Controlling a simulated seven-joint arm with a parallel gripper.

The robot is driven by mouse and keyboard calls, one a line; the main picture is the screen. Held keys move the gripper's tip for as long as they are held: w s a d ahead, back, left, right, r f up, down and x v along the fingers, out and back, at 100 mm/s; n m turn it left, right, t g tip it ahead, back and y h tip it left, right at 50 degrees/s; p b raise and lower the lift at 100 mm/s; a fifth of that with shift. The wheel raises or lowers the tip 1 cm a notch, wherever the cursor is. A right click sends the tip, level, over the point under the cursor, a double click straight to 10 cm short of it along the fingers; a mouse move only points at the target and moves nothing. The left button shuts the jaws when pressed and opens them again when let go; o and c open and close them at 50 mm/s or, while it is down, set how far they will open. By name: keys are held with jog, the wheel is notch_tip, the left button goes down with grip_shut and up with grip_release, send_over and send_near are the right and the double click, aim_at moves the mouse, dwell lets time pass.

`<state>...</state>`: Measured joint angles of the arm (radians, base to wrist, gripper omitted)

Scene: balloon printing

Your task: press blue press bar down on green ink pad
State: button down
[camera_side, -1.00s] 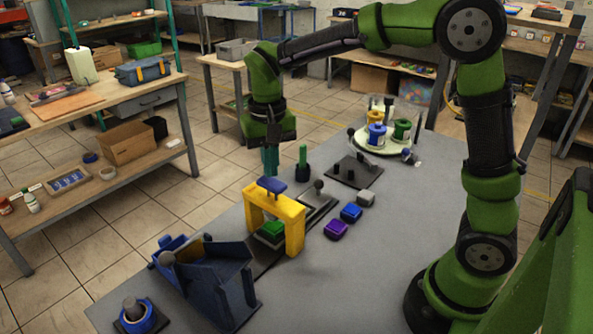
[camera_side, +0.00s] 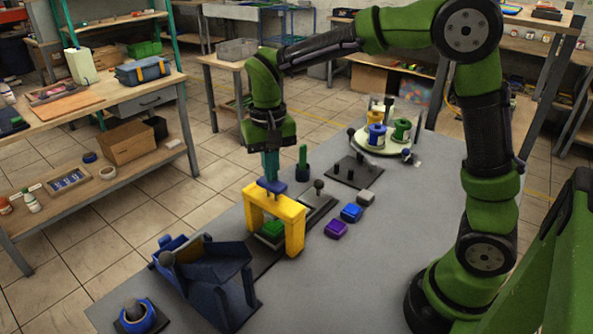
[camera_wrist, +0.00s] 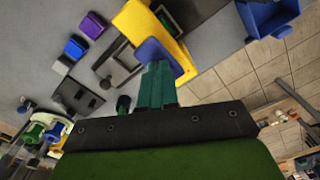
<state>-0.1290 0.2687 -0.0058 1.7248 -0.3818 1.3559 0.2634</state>
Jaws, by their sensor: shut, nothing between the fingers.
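The blue press bar (camera_side: 271,187) sits on top of the yellow press frame (camera_side: 287,212). The green ink pad (camera_side: 272,228) lies under the frame's arch, on a dark base. My gripper (camera_side: 271,177) points straight down with its teal fingers shut and empty, its tips at or just above the bar; I cannot tell if they touch. In the wrist view the shut fingers (camera_wrist: 158,85) overlap part of the blue bar (camera_wrist: 158,57) on the yellow frame (camera_wrist: 145,22).
Purple (camera_side: 336,229), blue (camera_side: 351,213) and grey (camera_side: 366,198) pads lie right of the press. A dark blue angled fixture (camera_side: 205,280) stands in front. A green-handled tool (camera_side: 303,160) and a round carousel (camera_side: 376,146) stand behind. The table's right side is clear.

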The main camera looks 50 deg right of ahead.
jog(key=shift+f, duration=1.35)
notch_tip(320, 180, up, 12)
jog(key=shift+f, duration=0.2)
dwell(0.3)
